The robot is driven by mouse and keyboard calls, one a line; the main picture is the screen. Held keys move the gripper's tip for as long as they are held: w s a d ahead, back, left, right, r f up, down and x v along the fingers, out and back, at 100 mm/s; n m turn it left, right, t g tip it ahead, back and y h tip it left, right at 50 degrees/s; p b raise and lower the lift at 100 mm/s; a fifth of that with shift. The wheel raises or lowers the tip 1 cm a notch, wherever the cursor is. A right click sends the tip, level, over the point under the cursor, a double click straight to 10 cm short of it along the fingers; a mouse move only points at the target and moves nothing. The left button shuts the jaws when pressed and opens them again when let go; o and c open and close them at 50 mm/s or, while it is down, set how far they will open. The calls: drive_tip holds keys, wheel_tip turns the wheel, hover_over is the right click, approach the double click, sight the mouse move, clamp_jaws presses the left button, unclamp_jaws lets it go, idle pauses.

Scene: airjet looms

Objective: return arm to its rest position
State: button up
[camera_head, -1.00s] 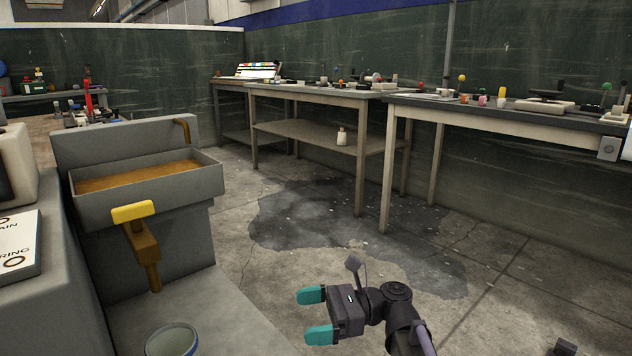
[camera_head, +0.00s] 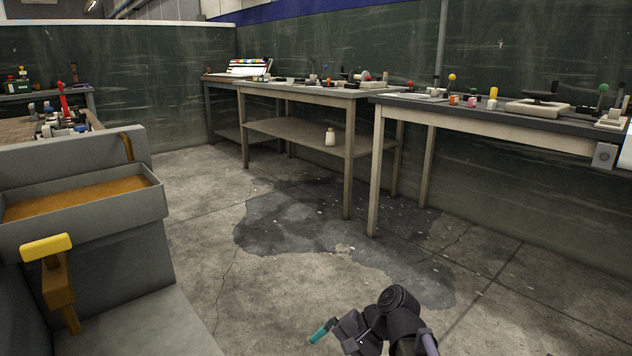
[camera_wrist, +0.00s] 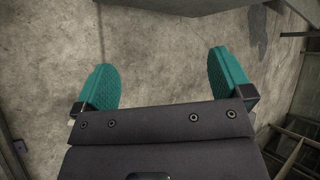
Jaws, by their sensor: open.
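My gripper (camera_head: 326,334) is at the bottom of the head view, over the bare floor and low in the picture. Only one teal fingertip shows clearly there; the other is hidden or out of frame. In the wrist view both teal fingers of my gripper (camera_wrist: 160,85) stand wide apart. Nothing is between them except a view of the grey concrete floor (camera_wrist: 150,45). The gripper touches nothing that I can see.
The middle floor, with a dark stain (camera_head: 300,235), is clear.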

drive_tip(key=s+d+r+n+t+h+p, duration=0.1)
drive_tip(key=s+d+r+n+h+p, duration=0.15)
drive_tip(key=d+r+h+p, duration=0.3)
drive_tip(key=s+d+r+n+h+p, duration=0.2)
drive_tip(key=d+n+h+p, duration=0.15)
drive_tip(key=d+p, duration=0.35)
wheel_tip(320, 180, up, 37)
drive_tip(key=p, duration=3.6)
drive_tip(key=shift+w+d+r+m+p, duration=0.2)
drive_tip(key=shift+w+d+m+p, duration=0.1)
drive_tip(key=shift+w+d, duration=0.05)
